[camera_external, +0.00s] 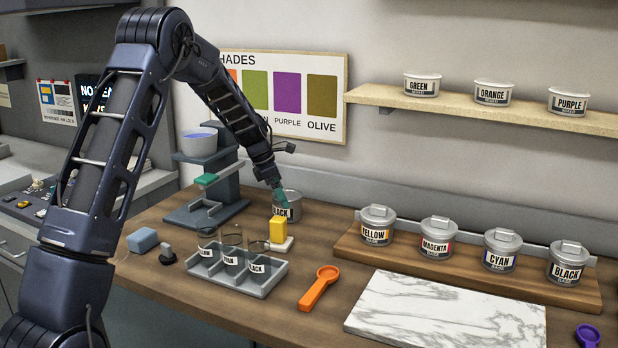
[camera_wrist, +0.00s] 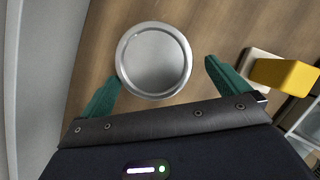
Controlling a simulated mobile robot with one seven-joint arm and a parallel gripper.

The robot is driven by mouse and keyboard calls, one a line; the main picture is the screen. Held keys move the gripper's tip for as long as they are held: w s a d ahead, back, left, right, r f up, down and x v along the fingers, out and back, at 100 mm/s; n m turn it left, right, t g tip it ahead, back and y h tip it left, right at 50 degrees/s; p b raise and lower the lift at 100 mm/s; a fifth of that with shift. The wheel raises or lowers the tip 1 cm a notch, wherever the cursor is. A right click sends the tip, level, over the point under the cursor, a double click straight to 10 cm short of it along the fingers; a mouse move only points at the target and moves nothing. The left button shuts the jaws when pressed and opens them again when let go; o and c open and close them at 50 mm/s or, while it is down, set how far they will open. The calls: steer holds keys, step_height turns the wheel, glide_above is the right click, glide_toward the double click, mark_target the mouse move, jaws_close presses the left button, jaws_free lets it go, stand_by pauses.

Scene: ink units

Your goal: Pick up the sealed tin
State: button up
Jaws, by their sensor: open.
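In the wrist view the tin's round, plain silver lid (camera_wrist: 153,60) shows from above. My gripper (camera_external: 279,195) is at the tin, its green fingers pointing down. In the wrist view my gripper (camera_wrist: 161,74) is open, with one green finger on each side of the tin's near part. The left finger looks very close to the tin; I cannot tell whether it touches. The right finger shows a gap.
A yellow block on a pale base (camera_external: 279,230) stands right beside the tin. A grey rack (camera_external: 258,286) of labelled glasses, an orange scoop (camera_external: 319,287) and a marble slab (camera_external: 440,315) are nearer. Several lidded pots stand on a wooden riser (camera_external: 345,248) at right. A grey stand (camera_external: 226,190) is at left.

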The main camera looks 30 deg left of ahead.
steer(key=shift+w+x, duration=0.2)
steer(key=shift+x, duration=1.1)
steer(key=shift+w+x, duration=0.15)
steer(key=shift+x, duration=1.2)
steer(key=shift+a+r, duration=0.1)
steer(key=shift+r, duration=0.05)
steer(key=c, duration=1.2)
